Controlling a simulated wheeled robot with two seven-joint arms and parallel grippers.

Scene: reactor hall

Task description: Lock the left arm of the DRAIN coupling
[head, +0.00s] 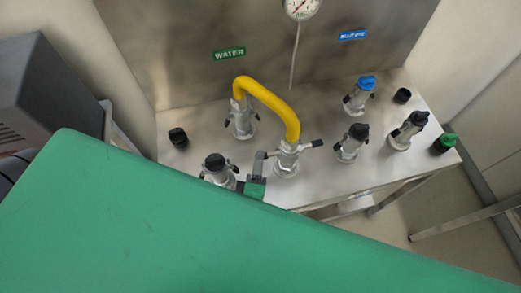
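A yellow hose (268,98) arches from a back coupling (242,122) to a silver front coupling (286,160). No DRAIN label is readable, so I cannot tell by label which coupling is DRAIN. The front coupling's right arm sticks out sideways with a black grip (316,143). Its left arm is at or behind my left gripper (262,162) and cannot be made out clearly. The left gripper's dark fingers are at the front coupling's left side, close to or touching it. Whether they are closed is unclear. My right gripper is out of view.
A black-capped coupling (216,168) stands just left of my gripper. More capped couplings (351,141) stand right, one blue-capped (360,94). Loose caps (178,137) lie on the steel table (200,138). A WATER label (229,53) and gauge (301,8) are behind. My green arm hides the foreground.

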